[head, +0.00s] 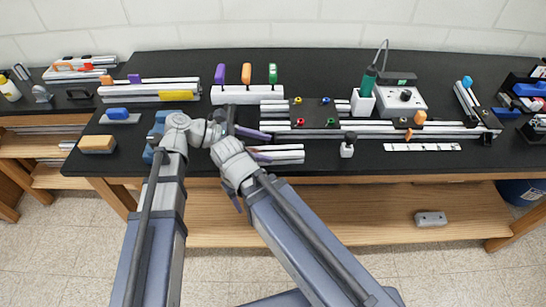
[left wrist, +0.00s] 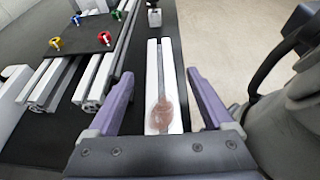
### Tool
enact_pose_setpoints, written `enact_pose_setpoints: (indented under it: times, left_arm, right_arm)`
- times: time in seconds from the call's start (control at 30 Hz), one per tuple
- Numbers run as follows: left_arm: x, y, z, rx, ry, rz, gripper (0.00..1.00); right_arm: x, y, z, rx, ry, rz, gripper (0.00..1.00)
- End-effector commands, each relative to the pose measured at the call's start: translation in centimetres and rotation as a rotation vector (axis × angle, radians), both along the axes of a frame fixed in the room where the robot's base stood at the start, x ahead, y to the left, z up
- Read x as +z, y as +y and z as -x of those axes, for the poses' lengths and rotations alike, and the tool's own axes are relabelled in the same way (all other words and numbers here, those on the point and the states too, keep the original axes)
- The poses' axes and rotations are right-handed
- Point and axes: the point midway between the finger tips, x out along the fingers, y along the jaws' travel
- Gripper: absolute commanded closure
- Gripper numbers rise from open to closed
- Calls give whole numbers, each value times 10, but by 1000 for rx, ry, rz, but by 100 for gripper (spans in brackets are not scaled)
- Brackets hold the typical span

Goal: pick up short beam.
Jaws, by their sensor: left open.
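The short beam (left wrist: 165,75) is pale and grooved lengthwise, and lies flat near the table's front edge. In the left wrist view it runs between the two purple fingers of my left gripper (left wrist: 160,76), one on each side with a gap. The gripper is open and holds nothing. A reddish-brown translucent patch shows on the beam's near end; I cannot tell what it is. In the head view my left gripper (head: 262,141) is at the left end of the pale short beam (head: 288,155), partly hiding it. My right gripper is not in view.
Longer rails with a dark plate (head: 318,112) lie just behind the beam. A small white-based part (head: 347,147) stands to its right. A white block with coloured handles (head: 247,94) is at the back. The table's front edge is close by.

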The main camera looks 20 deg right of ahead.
Motion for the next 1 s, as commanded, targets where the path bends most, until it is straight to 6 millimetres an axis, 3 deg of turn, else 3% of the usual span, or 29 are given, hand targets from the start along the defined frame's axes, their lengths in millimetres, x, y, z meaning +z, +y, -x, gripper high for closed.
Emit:
enact_pose_setpoints:
  times: [0.07,0.2,0.47,1.0]
  left_arm:
    - [-14,-9,4,-2,0,0,15]
    - [-19,-27,7,-2,1,0,15]
    - [-18,-30,8,0,0,0,15]
    - [-18,-30,8,0,0,0,76]
  right_arm:
    - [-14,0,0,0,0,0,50]
    - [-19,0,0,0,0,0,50]
    - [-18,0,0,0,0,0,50]
    - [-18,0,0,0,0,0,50]
